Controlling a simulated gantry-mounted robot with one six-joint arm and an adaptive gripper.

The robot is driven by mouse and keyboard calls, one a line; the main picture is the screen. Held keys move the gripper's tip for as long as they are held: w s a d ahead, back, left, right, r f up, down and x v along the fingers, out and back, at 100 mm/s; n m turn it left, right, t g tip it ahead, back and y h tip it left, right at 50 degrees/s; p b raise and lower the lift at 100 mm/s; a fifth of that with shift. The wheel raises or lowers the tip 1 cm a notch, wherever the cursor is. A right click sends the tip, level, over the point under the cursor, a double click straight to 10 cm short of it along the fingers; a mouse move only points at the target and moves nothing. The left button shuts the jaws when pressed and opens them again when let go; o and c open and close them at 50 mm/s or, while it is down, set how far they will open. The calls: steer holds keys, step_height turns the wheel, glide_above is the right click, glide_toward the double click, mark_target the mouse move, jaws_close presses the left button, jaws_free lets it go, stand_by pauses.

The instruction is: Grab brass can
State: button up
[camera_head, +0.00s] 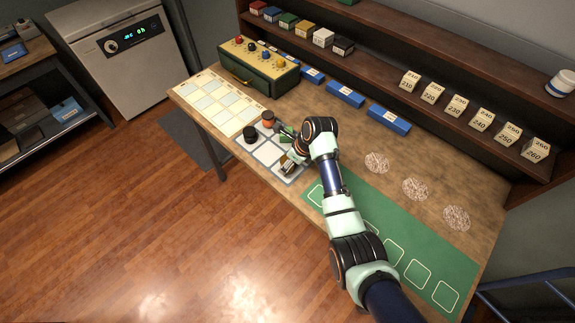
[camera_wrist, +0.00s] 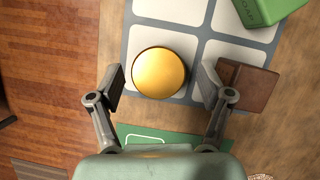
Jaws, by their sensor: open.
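The brass can shows in the wrist view as a round golden top (camera_wrist: 159,73) on a white square of a grey-framed grid mat (camera_wrist: 128,48). My gripper (camera_wrist: 162,88) is open, with one finger on each side of the can and a gap on both sides. In the head view my gripper (camera_head: 288,160) is over the near right part of the grid mat (camera_head: 268,153), and the can is mostly hidden by it there.
A brown block (camera_wrist: 250,88) lies close by the right finger, and a green block (camera_wrist: 268,8) is at the upper right. A black can (camera_head: 250,134) and an orange-topped can (camera_head: 268,118) stand on the mat. A green mat with outlined squares (camera_head: 440,270) lies to the right.

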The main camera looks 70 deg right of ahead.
steer(key=x, duration=0.2)
steer(key=shift+f, duration=0.45)
steer(key=shift+a, duration=0.1)
steer(key=shift+c, duration=0.4)
steer(key=c, duration=1.3)
steer(key=shift+o, duration=0.2)
step_height(320, 180, up, 20)
steer(key=p, duration=0.4)
